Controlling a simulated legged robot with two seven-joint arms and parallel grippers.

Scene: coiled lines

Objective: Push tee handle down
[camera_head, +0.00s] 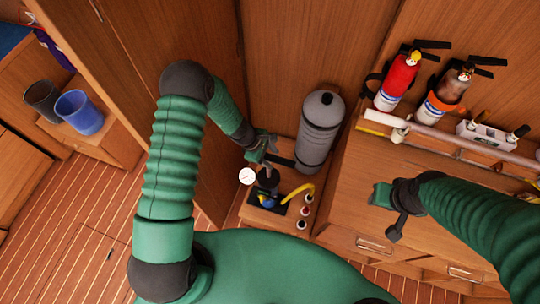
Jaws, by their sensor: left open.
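A small hand pump (268,200) stands on a low wooden ledge in the middle of the head view, with a blue part and a dark base. A dark bar (283,161), apparently its tee handle, lies above it, partly hidden by my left gripper. My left gripper (265,150) is open at the left end of this bar; I cannot tell whether it touches it. My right gripper (388,212) hangs over the wooden counter at the right, away from the pump.
A grey cylinder (320,130) stands just behind the pump. A white round gauge (246,176), a yellow hose (302,189) and small bottles (304,211) crowd it. A blue cup (79,112) stands far left.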

